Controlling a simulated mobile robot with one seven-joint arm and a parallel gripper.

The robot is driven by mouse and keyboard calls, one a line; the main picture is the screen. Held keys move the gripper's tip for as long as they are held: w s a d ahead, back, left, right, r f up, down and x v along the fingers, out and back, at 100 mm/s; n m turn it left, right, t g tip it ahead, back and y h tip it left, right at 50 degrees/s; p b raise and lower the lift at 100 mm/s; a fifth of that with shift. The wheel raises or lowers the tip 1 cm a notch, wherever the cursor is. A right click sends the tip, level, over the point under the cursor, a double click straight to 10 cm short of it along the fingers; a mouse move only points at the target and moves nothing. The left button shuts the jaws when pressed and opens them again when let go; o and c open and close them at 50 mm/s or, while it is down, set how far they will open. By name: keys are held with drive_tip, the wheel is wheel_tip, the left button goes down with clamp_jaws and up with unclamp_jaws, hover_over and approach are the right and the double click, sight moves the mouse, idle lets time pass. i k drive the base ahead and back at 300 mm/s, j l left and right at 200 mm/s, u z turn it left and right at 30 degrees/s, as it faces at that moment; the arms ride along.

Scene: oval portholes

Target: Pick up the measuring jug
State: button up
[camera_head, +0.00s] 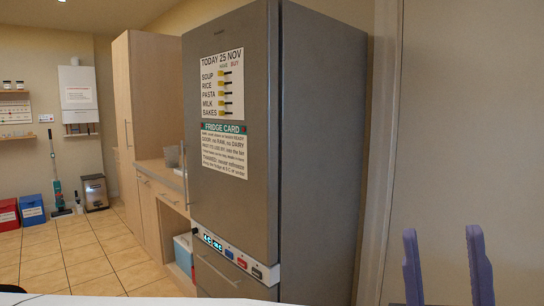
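A small grey, see-through container (171,156) stands on the wooden counter (158,171), left of the fridge. It may be the measuring jug, but it is too small and partly hidden to be sure. My gripper (442,236) shows at the lower right as two upright purple fingers. They are wide apart with nothing between them. It is in front of the wall, right of the fridge and far from the counter.
A tall grey fridge (321,140) with paper notices blocks part of the counter. A tall wooden cupboard (150,85) stands beyond. Red (9,214) and blue (32,210) bins and a steel bin (95,192) stand at the far left. The tiled floor (75,252) between is clear.

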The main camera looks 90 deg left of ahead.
sight(172, 152)
drive_tip(key=u, duration=3.4)
drive_tip(key=z, duration=0.3)
drive_tip(key=i+j+z, duration=0.55)
drive_tip(key=j+z, duration=0.15)
drive_tip(key=i+j+z, duration=0.1)
drive_tip(key=j, duration=0.2)
drive_tip(key=i+j+z, duration=0.1)
drive_tip(key=j, duration=0.25)
drive_tip(key=i+j, duration=0.4)
drive_tip(key=j, duration=0.2)
drive_tip(key=i+j, duration=0.15)
drive_tip(key=j, duration=0.2)
drive_tip(key=i+j+z, duration=0.1)
drive_tip(key=j, duration=0.25)
drive_tip(key=i+j, duration=0.15)
drive_tip(key=j, duration=0.2)
drive_tip(key=i+j+z, duration=0.1)
drive_tip(key=j, duration=0.25)
drive_tip(key=i+j, duration=0.15)
drive_tip(key=j, duration=0.2)
